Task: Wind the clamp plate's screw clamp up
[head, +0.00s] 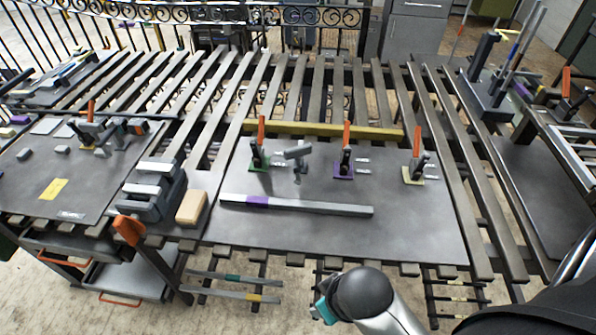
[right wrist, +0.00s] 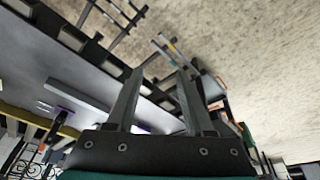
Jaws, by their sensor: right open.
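The clamp plate (head: 300,225) is a wide dark grey plate in the middle of the slatted table. A small grey screw clamp (head: 298,154) with a crossbar on top stands near its back, between two orange-handled toggle clamps. Its exact screw position is too small to tell. My right gripper (right wrist: 157,80) is open, with nothing between its two fingers in the right wrist view. In the head view my right wrist is low at the front edge, well short of the screw clamp, and the fingers are hidden there. My left gripper is not in view.
Toggle clamps with green (head: 258,158), purple (head: 344,158) and yellow (head: 415,167) bases stand on the plate. A grey bar (head: 300,206) with a purple band lies across its front. A vise (head: 150,190) and tan block (head: 191,207) are at left. The plate's front right is clear.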

